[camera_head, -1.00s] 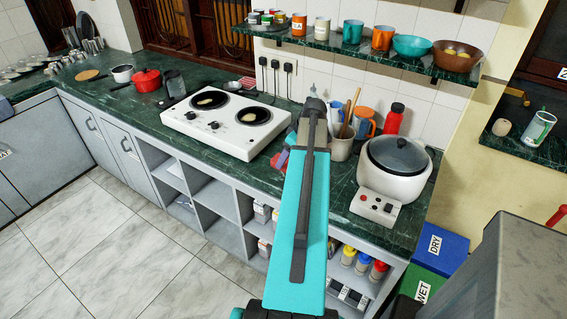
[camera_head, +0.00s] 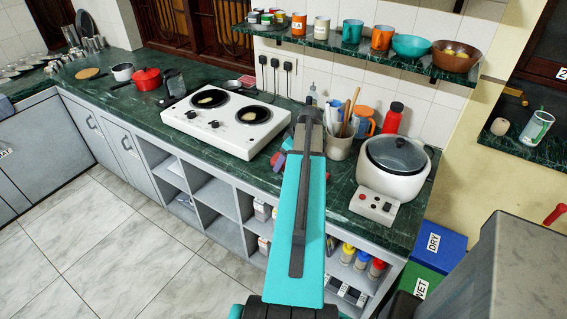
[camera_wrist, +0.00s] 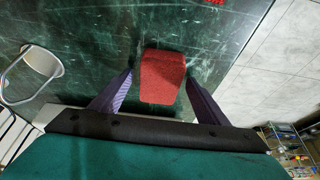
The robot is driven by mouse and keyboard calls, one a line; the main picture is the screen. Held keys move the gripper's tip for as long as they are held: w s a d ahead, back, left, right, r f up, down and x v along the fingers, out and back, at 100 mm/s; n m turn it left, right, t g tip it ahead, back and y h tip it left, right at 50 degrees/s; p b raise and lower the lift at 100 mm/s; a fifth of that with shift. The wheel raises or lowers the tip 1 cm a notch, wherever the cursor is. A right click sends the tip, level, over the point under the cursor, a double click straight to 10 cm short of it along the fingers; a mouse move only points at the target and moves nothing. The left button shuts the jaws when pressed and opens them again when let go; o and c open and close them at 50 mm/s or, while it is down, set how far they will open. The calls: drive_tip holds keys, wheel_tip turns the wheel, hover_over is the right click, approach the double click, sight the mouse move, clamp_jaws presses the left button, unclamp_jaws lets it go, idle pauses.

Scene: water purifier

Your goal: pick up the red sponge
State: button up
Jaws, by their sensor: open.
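The red sponge (camera_wrist: 162,77) lies on the dark green marble counter in the wrist view. My gripper (camera_wrist: 158,82) is open, with one purple finger on each side of the sponge. Gaps show between the sponge and both fingers in that view; the height of the fingers over the counter is hard to tell. In the head view a small red patch, which looks like the sponge (camera_head: 277,159), shows beside my arm, right of the stove. My arm hides most of the gripper there.
A white two-plate stove (camera_head: 225,128) stands left of my arm. A utensil holder (camera_head: 338,147) and a rice cooker (camera_head: 393,170) stand to its right. A shelf (camera_head: 370,54) with cups and bowls hangs above. The counter's front edge borders the tiled floor.

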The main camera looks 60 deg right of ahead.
drive_tip(key=c, duration=1.1)
drive_tip(key=shift+r, duration=0.1)
drive_tip(key=shift+r+b, duration=0.75)
drive_tip(key=shift+r, duration=0.65)
drive_tip(key=shift+s+a+r, duration=0.15)
drive_tip(key=shift+r, duration=0.05)
drive_tip(key=s+a+b, duration=0.1)
drive_tip(key=s+a, duration=0.1)
drive_tip(key=s, duration=0.1)
drive_tip(key=s+a+b, duration=0.1)
drive_tip(key=s+a, duration=0.1)
drive_tip(key=s, duration=0.2)
drive_tip(key=s+a+r+b, duration=0.1)
drive_tip(key=s+a, duration=0.2)
drive_tip(key=shift+s, duration=0.3)
drive_tip(key=b, duration=0.1)
drive_tip(key=s+b, duration=0.1)
drive_tip(key=b, duration=0.1)
drive_tip(key=shift+s+a, duration=0.1)
drive_tip(key=shift+a, duration=0.2)
drive_tip(key=shift+s+a+r+b, duration=0.2)
drive_tip(key=shift+s+a+b, duration=0.3)
drive_tip(key=shift+b, duration=0.45)
drive_tip(key=shift+s+r, duration=0.1)
drive_tip(key=shift+s, duration=0.05)
